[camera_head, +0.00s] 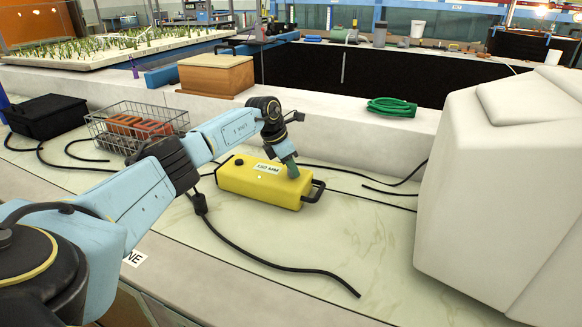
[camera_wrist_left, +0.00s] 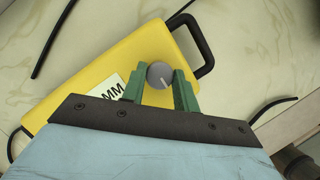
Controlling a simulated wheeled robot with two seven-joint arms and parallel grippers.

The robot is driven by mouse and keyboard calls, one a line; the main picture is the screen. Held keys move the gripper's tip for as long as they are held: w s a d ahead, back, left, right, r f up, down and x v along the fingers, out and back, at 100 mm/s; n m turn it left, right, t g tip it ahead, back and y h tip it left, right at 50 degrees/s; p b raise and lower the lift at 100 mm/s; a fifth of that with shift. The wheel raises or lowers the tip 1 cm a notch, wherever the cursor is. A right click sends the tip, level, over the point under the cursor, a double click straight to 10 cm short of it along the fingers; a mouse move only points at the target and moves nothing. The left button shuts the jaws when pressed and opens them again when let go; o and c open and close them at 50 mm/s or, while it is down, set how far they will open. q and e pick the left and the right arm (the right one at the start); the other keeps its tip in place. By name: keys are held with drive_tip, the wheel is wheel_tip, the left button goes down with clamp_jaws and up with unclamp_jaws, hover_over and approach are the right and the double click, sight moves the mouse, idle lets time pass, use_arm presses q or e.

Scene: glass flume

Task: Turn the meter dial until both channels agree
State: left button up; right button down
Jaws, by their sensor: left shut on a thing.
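A yellow meter box (camera_head: 262,184) with a black handle lies on the pale bench in the head view. It carries a white label (camera_head: 267,168) ending in "MM". My left gripper (camera_head: 291,168) reaches down onto the right end of its top. In the left wrist view the meter (camera_wrist_left: 110,75) lies under the gripper. The grey round dial (camera_wrist_left: 160,75), with a pale pointer line, sits between the green fingers of my left gripper (camera_wrist_left: 162,80), which are shut on it. The head view hides the dial behind the fingers. No channel readings are legible. My right gripper is not in view.
Black cables (camera_head: 270,257) run across the bench around the meter. A wire basket (camera_head: 137,127) with orange-brown blocks and a black case (camera_head: 45,116) stand at left. A wooden box (camera_head: 216,74) and green hose (camera_head: 391,106) sit behind on the ledge. A large white block stands at right.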

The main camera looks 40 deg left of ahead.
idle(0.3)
use_arm(q)
drive_tip(key=o, duration=1)
drive_tip(key=shift+r, duration=0.1)
drive_tip(key=shift+s+r, duration=0.1)
drive_tip(key=shift+r, duration=0.15)
drive_tip(key=p+v, duration=0.2)
drive_tip(key=v, duration=1)
drive_tip(key=shift+s+a+r+p, duration=0.15)
drive_tip(key=shift+a+r+p, duration=0.05)
drive_tip(key=shift+r+p, duration=0.15)
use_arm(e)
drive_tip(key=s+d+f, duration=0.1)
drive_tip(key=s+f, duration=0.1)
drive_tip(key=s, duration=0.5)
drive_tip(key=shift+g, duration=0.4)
